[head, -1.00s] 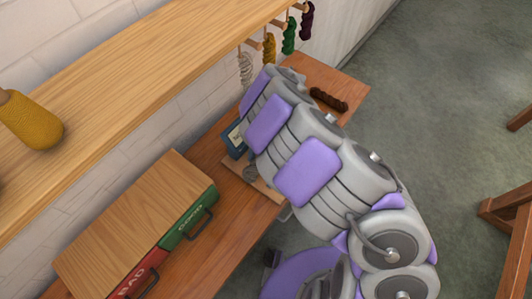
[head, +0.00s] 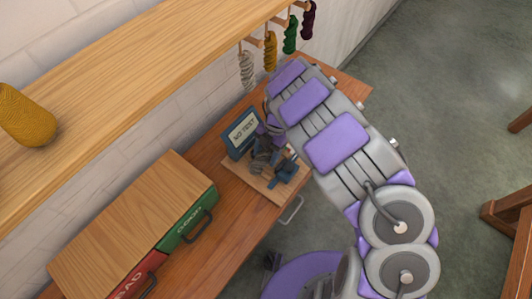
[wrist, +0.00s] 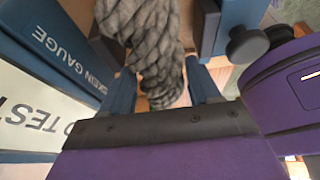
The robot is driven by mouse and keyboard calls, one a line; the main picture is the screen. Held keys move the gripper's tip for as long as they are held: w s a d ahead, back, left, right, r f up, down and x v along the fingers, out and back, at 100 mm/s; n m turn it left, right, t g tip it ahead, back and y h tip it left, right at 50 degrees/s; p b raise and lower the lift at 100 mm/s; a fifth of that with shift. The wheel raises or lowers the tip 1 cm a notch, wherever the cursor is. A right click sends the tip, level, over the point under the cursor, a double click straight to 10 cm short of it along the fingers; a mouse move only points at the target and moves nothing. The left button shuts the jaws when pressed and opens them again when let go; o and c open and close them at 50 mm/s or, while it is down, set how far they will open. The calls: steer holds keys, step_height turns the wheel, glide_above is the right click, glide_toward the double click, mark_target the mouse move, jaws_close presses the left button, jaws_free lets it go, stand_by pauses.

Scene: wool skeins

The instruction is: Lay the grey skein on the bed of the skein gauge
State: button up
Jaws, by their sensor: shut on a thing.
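The skein gauge has a wooden base (head: 268,187), blue parts and a screen (head: 242,132) reading "NO TEST". In the wrist view its blue housing (wrist: 62,42), lettered "SKEIN GAUGE", is at the left, and a dark knob (wrist: 247,47) is at the right. The twisted grey skein (wrist: 155,45) runs down the middle of the wrist view, between the gauge's blue parts. My gripper (wrist: 163,88) is shut on the grey skein. In the head view my gripper (head: 268,143) is over the gauge, partly hidden by my arm. I cannot tell whether the skein touches the bed.
Cream (head: 247,70), yellow (head: 270,51), green (head: 290,35) and purple (head: 308,18) skeins hang from pegs under the shelf (head: 130,85). A wooden box (head: 135,220) with red and green fronts stands left of the gauge. A yellow wool cone (head: 27,118) is on the shelf.

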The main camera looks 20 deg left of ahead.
steer(key=shift+f, duration=0.5)
steer(key=shift+f, duration=0.1)
steer(key=o, duration=0.9)
steer(key=shift+c, duration=0.2)
steer(key=shift+r, duration=0.45)
steer(key=p+v, duration=0.2)
steer(key=v, duration=1)
steer(key=shift+r, duration=0.1)
